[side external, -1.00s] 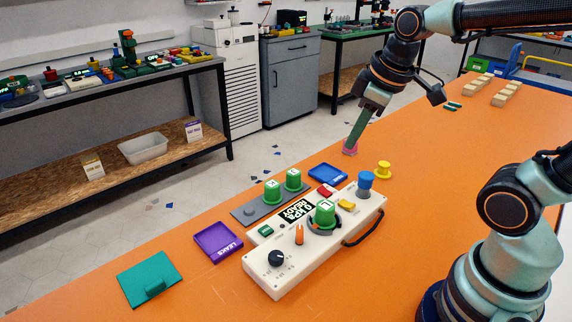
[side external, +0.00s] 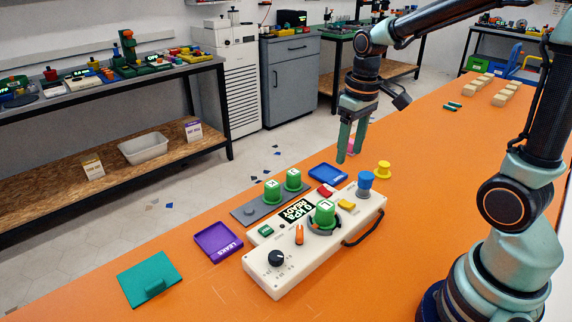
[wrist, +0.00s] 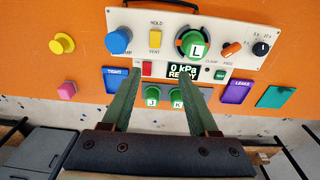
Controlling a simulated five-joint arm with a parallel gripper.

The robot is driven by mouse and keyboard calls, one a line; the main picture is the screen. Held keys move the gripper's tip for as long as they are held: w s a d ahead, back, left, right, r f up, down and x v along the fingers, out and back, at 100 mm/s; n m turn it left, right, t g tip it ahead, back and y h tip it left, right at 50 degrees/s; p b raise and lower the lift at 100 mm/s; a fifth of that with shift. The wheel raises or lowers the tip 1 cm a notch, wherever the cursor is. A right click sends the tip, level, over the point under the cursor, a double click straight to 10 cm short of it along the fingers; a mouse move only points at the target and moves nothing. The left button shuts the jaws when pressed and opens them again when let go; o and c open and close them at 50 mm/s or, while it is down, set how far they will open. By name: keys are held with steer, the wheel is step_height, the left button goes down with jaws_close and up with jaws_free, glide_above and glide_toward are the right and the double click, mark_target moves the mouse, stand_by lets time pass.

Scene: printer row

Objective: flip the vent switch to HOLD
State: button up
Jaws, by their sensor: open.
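The vent switch is a small yellow piece (side external: 346,204) on the white tester box (side external: 268,283). In the wrist view the yellow switch (wrist: 155,41) sits below a HOLD label, with VENT lettering at the switch; I cannot tell which way it is set. My gripper (side external: 347,156) is open, pointing down in the air beyond the box's far side, apart from the switch. In the wrist view my gripper's fingers (wrist: 162,77) reach toward the box, with nothing held between them.
The box also carries a blue knob (side external: 366,182), a red button (side external: 325,190), a green part L (side external: 325,213), an orange lever (side external: 299,236) and a black dial (side external: 276,258).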

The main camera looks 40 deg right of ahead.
mark_target(343, 202)
steer(key=shift+g, duration=0.5)
steer(key=f, duration=0.4)
steer(key=d+f, duration=0.1)
steer(key=f, duration=0.9)
steer(key=shift+w+d+f, duration=0.1)
steer(key=shift+w+d, duration=0.1)
steer(key=shift+w, duration=0.2)
